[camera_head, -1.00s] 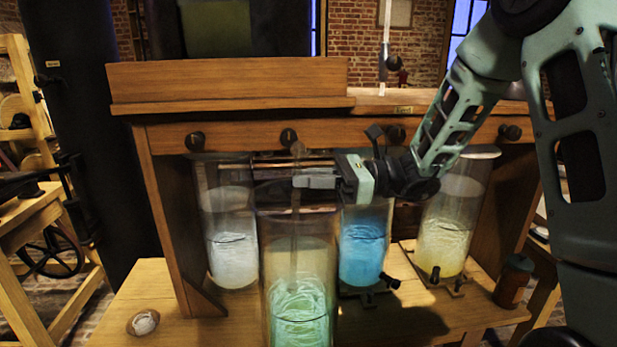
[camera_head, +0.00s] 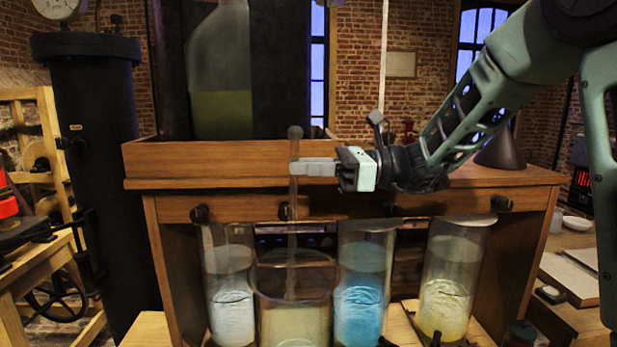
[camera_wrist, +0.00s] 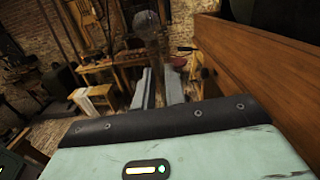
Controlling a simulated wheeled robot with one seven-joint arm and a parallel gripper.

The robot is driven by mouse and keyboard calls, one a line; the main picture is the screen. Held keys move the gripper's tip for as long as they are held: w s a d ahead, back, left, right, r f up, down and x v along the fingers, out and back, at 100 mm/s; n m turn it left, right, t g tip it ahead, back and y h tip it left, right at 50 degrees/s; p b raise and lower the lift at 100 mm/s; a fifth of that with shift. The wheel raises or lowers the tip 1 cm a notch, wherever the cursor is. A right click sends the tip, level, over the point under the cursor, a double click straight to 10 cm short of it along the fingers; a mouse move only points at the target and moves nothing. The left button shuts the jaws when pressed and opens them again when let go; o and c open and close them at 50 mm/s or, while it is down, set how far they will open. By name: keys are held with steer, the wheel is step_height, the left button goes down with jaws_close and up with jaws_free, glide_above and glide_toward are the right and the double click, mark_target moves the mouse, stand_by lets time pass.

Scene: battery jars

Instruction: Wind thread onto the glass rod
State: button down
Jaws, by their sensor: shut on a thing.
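My gripper (camera_head: 308,168) is shut on the glass rod (camera_head: 293,215), a thin, see-through stick with a dark knob at its top. The rod hangs upright, and its lower part shows within the mouth of the front jar (camera_head: 262,310). I cannot tell exactly where its lower end stops. In the wrist view the gripper fingers (camera_wrist: 160,88) close around the blurred rod (camera_wrist: 153,45). I cannot make out any thread in these frames.
Behind the front jar stand a whitish jar (camera_head: 231,300), a blue jar (camera_head: 360,300) and a yellow jar (camera_head: 443,305). The wooden bench shelf (camera_head: 215,155) runs behind my gripper. A large bottle (camera_head: 220,80) stands at the back, and a dark cone (camera_head: 502,150) at the right.

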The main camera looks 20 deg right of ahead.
step_height(320, 180, up, 10)
steer(key=p, duration=0.7)
steer(key=shift+r, duration=0.2)
